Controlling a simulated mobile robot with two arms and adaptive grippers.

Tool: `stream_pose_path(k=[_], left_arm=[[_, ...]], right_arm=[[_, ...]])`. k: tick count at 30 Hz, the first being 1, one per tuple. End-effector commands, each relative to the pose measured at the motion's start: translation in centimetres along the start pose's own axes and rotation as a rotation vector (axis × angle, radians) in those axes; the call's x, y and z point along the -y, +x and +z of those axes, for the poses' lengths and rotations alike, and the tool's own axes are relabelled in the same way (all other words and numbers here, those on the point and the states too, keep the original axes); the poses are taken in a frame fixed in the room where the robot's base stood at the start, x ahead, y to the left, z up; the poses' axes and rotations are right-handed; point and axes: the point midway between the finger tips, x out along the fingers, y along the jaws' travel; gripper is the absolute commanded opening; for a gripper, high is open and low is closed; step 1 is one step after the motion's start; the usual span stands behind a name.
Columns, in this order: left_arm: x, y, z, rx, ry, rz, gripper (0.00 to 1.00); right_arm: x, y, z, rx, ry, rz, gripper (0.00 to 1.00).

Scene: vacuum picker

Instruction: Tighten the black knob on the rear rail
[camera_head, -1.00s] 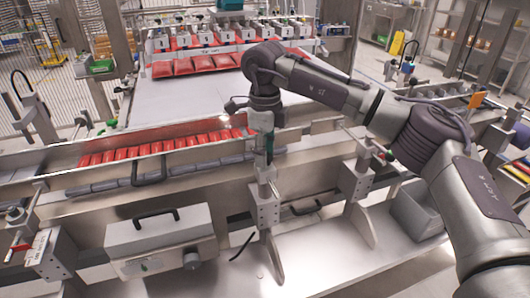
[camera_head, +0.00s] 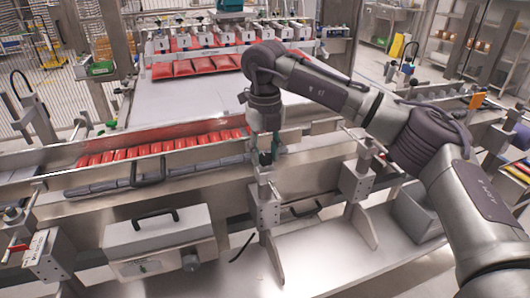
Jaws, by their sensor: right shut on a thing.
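My right gripper (camera_head: 267,157) points down over a metal post and clamp block (camera_head: 264,207) on the near side of the conveyor rail (camera_head: 205,166). It is shut at the top of that post. The black knob cannot be made out apart from the dark fingers; what lies between them is hidden at this size. A similar clamp block (camera_head: 356,181) with a rod stands to the right. My left gripper is not in view.
A row of red packs (camera_head: 165,147) lies in the channel behind the rail. A grey box with a black handle (camera_head: 160,240) stands front left. A grey bin (camera_head: 418,210) is at right. Red pouches (camera_head: 215,64) lie under the picker heads at the back.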

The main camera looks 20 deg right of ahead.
Motion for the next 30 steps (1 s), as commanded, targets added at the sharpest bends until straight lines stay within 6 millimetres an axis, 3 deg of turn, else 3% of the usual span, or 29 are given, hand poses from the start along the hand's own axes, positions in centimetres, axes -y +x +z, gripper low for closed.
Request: stream_pose_path(k=[21, 22, 26, 30], left_arm=[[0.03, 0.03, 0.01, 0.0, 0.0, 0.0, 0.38], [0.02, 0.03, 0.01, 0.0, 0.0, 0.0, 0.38], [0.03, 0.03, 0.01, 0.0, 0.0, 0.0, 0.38], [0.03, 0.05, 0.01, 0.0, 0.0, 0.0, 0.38]], right_arm=[[0.08, -0.29, 0.14, 0.008, 0.076, 0.001, 0.02], [0.08, -0.29, 0.14, 0.008, 0.076, 0.001, 0.42], [0.06, -0.21, 0.1, 0.005, 0.074, 0.0, 0.62], [0.03, -0.13, 0.06, 0.003, 0.073, 0.0, 0.62]])
